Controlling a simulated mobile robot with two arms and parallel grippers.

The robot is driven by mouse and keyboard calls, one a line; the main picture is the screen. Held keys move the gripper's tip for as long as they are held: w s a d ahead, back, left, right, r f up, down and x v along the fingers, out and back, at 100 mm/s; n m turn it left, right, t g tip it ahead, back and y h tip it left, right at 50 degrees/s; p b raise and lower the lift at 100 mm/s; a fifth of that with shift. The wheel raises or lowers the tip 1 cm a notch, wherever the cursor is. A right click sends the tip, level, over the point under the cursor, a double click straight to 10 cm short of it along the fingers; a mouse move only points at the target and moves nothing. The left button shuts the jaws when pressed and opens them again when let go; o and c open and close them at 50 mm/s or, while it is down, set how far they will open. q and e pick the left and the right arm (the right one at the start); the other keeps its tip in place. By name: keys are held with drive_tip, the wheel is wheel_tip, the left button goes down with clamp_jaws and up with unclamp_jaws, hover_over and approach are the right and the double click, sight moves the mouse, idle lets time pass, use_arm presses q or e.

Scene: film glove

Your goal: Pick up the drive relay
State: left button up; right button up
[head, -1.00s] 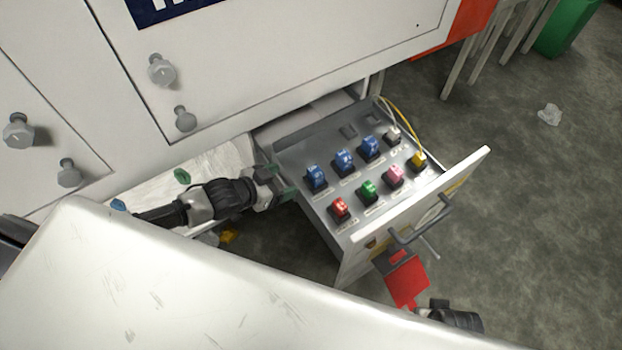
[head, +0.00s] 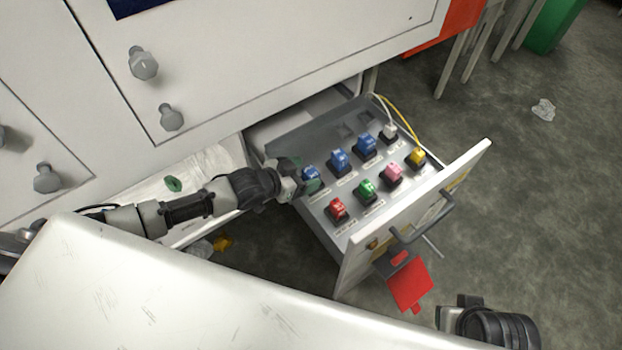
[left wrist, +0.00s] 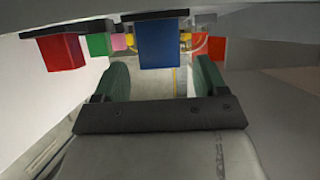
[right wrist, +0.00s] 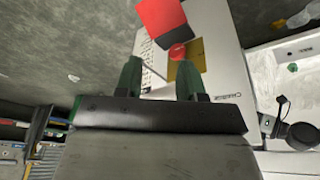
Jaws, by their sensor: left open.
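Several coloured relays stand in rows on the grey panel (head: 325,215) of the open drawer; their labels are too small to read, so I cannot tell which is the drive relay. My left gripper (head: 308,178) is open at the leftmost blue relay (head: 311,172), partly covering it. In the left wrist view this blue relay (left wrist: 160,45) stands ahead, centred between the green fingertips (left wrist: 161,77). Two more blue relays, middle (head: 339,159) and right (head: 365,145), stand beyond it. My right gripper (right wrist: 158,78) is open and empty; its fingertips are outside the head view.
Red (head: 337,208), green (head: 366,189), pink (head: 392,173) and yellow (head: 416,157) relays form the front row. A white relay (head: 389,131) stands at the back, near yellow wiring. A white surface (head: 180,290) fills the foreground.

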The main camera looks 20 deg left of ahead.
use_arm(q)
drive_tip(key=shift+b+x, duration=0.4)
drive_tip(key=shift+x, duration=1.05)
drive_tip(key=c, duration=1)
drive_tip(key=shift+c, duration=0.2)
